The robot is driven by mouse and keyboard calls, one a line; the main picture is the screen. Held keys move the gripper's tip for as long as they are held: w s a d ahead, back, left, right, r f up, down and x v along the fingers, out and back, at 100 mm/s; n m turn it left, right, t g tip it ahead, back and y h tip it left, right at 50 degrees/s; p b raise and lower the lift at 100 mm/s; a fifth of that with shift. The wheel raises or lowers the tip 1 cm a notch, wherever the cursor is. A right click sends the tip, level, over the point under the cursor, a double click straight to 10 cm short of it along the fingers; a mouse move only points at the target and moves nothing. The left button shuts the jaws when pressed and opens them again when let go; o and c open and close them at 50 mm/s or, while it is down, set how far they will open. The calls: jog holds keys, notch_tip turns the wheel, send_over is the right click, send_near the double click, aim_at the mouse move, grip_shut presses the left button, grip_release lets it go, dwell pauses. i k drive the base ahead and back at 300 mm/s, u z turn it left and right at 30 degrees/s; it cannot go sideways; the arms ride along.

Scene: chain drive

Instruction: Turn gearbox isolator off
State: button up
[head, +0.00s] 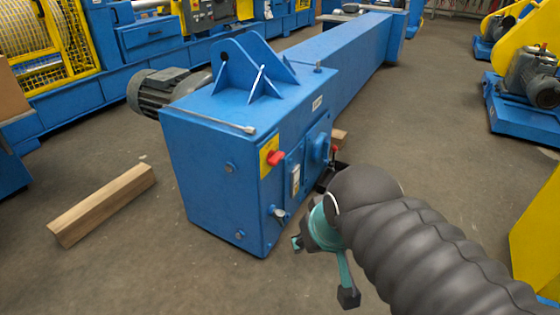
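The blue gearbox housing (205,165) stands on the floor in the middle of the head view. A red isolator knob (277,158) sits on a yellow plate (267,150) high on its right-hand face. The knob's exact position is too small to read. My gripper (322,270), with teal links and dark fingertips, is to the right of and below the knob, in front of the housing's lower right side. Its fingers are spread apart, with nothing seen between them. It is clear of the knob.
A small pale box (295,180) and a round blue cover (319,150) are on the same face. A grey motor (160,92) sticks out behind left. A wooden beam (102,205) lies on the floor at left. Yellow and blue machines (525,85) stand at right.

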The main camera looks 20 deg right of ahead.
aim_at(273, 159)
jog(key=u, duration=2.25)
jog(key=i, duration=0.95)
jog(key=z, duration=2.1)
